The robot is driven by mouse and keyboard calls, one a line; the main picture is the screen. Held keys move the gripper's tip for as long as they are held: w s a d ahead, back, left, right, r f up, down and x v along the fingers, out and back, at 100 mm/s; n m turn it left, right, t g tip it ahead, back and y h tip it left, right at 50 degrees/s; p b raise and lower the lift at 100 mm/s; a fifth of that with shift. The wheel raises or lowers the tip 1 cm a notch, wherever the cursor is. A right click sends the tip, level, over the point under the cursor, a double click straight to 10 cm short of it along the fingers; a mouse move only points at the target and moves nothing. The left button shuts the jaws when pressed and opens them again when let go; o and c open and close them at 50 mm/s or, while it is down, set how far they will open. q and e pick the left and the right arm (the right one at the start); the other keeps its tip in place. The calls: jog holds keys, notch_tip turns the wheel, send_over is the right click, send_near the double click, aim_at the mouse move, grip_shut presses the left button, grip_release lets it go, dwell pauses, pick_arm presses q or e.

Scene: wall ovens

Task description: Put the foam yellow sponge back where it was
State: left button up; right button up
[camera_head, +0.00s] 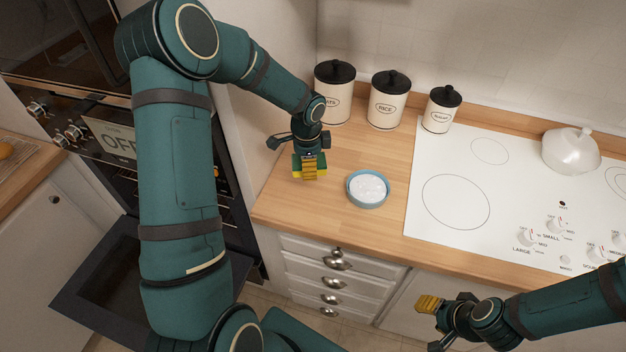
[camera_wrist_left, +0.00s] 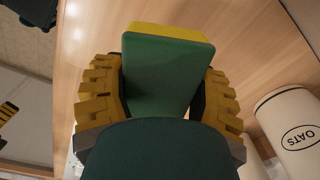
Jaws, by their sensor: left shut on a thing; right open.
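A yellow sponge with a green face is in my left gripper (camera_head: 309,172), close above the wooden counter, left of a blue-rimmed bowl. In the left wrist view the sponge (camera_wrist_left: 168,75) sits between the two yellow-padded fingers, its yellow edge at the top. My left gripper also shows in that view (camera_wrist_left: 165,100), shut on the sponge. My right gripper (camera_head: 428,310) is open and empty, in front of the counter at the lower right.
The blue-rimmed bowl (camera_head: 368,203) with white contents stands on the wooden counter (camera_head: 330,222). Several lidded canisters, including the rice one (camera_head: 388,103), stand along the wall. The oven door (camera_head: 95,285) is open at lower left.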

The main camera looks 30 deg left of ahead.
aim_at(308, 189)
pick_arm(q)
jog(key=f, duration=0.4)
jog(key=shift+s, duration=0.25)
jog(key=shift+w+f, duration=0.1)
jog(key=shift+f, duration=1.95)
jog(key=shift+f, duration=0.15)
jog(key=o, duration=1.2)
jog(key=r, duration=1.2)
jog(key=shift+s+r, duration=0.2)
